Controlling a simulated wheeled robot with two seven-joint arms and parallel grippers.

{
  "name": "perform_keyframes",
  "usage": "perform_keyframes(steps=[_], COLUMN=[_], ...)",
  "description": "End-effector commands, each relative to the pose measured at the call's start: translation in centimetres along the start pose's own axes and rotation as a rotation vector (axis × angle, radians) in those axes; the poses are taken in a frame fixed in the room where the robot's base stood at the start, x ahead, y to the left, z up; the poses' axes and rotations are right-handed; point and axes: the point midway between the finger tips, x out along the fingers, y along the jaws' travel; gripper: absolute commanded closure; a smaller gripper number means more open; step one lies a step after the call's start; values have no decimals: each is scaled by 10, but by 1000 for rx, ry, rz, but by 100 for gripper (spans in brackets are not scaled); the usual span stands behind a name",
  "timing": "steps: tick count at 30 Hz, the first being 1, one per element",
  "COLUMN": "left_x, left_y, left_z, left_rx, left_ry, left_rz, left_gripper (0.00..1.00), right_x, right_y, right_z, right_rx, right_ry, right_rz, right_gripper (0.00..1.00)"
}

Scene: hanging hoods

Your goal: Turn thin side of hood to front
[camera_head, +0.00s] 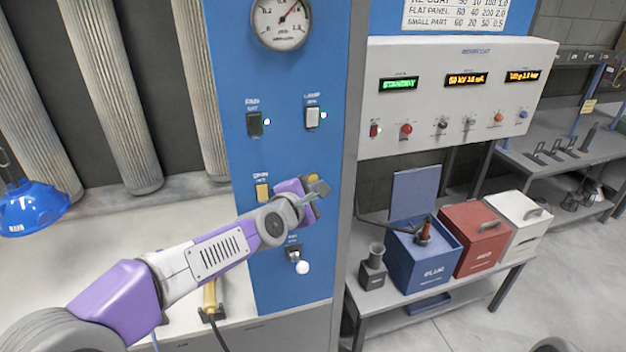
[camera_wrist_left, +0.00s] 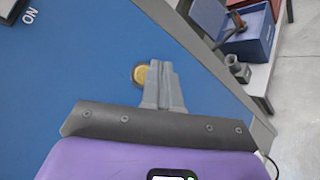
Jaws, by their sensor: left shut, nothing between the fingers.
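A blue hood (camera_head: 33,208) hangs at the far left edge of the head view, with white marking on its lower side. It is partly cut off, and I cannot tell which side is thin. My left gripper (camera_head: 320,189) is shut and empty in front of the blue control panel (camera_head: 285,80), far to the right of the hood. In the left wrist view its closed fingers (camera_wrist_left: 160,68) point at the panel beside a round yellow button (camera_wrist_left: 140,75) and partly cover it. I cannot tell whether they touch it. My right gripper is not in view.
The panel carries a gauge (camera_head: 281,22), two rocker switches, a yellow switch (camera_head: 262,191) and a white-knobbed lever (camera_head: 302,267). A yellow-handled tool (camera_head: 210,298) stands at the booth's front ledge. Blue, red and white boxes (camera_head: 481,238) stand on a side bench.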

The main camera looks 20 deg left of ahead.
Motion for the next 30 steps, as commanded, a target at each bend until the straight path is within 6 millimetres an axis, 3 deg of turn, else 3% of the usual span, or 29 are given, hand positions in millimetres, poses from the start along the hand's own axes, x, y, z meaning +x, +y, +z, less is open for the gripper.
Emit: perform_keyframes(steps=[30], left_x=[7], left_y=[5], left_z=[-5], left_rx=[0], left_ry=[0], left_rz=[0], left_gripper=[100], right_x=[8], right_y=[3], right_z=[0], right_rx=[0], right_ry=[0], right_rz=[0], right_gripper=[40])
